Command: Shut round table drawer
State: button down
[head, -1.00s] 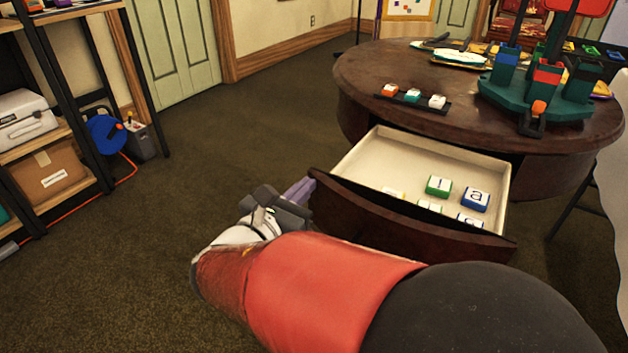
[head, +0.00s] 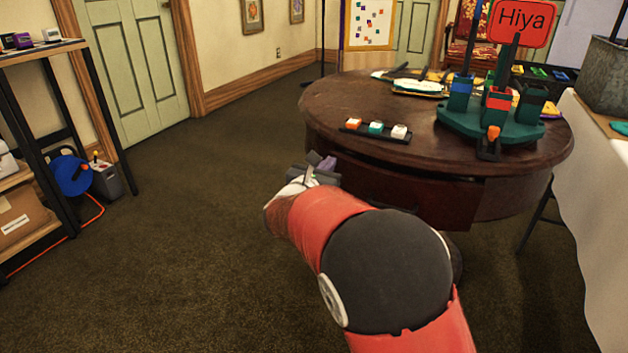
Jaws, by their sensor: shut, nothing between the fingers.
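The round dark wooden table (head: 450,150) stands at the right in the head view. Its drawer front (head: 400,190) sits under the tabletop, and the drawer's inside is out of sight. The front's right end shows a small step against the table's side, so I cannot tell whether it is fully flush. My gripper (head: 327,166) is shut and empty at the left end of the drawer front. I cannot tell whether it touches the wood. My arm hides the lower part of the drawer front.
On the tabletop are a black strip with several small blocks (head: 376,128), a green stand with coloured cups and a "Hiya" sign (head: 521,22), and papers. A shelf (head: 30,150) and blue cable reel (head: 72,175) stand left. A white-draped table (head: 595,190) stands right. Carpet at left is clear.

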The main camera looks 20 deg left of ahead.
aim_at(336, 154)
jog(key=w, duration=0.5)
jog(key=shift+d+r, duration=0.2)
jog(key=shift+d, duration=0.1)
jog(key=shift+r, duration=0.1)
